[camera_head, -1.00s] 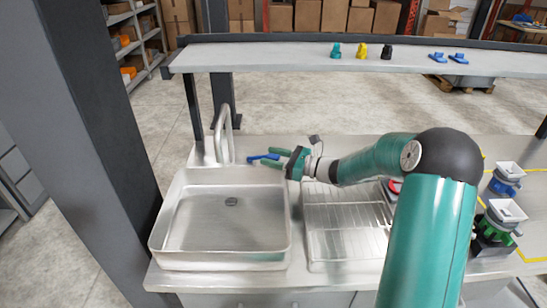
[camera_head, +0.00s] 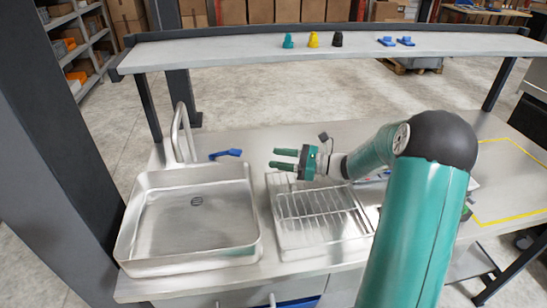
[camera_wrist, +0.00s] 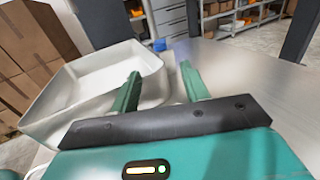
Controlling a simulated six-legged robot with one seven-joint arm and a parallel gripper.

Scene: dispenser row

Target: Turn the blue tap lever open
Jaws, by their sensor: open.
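The blue tap lever (camera_head: 226,154) lies beside the base of the metal tap (camera_head: 181,135), behind the sink, with its right end pointing right. It also shows small in the wrist view (camera_wrist: 159,45), beyond the fingertips. My gripper (camera_head: 273,158) is open and empty. Its green fingers point left toward the lever, with a clear gap between the tips and the lever's right end. In the wrist view both fingers (camera_wrist: 160,70) are spread apart with nothing between them. The fine shape of the lever's joint is too small to tell.
The metal sink (camera_head: 130,215) is at the left, and a drying rack (camera_head: 315,215) stands below my gripper. A raised shelf (camera_head: 220,52) with small coloured parts runs behind. The counter between lever and gripper is clear.

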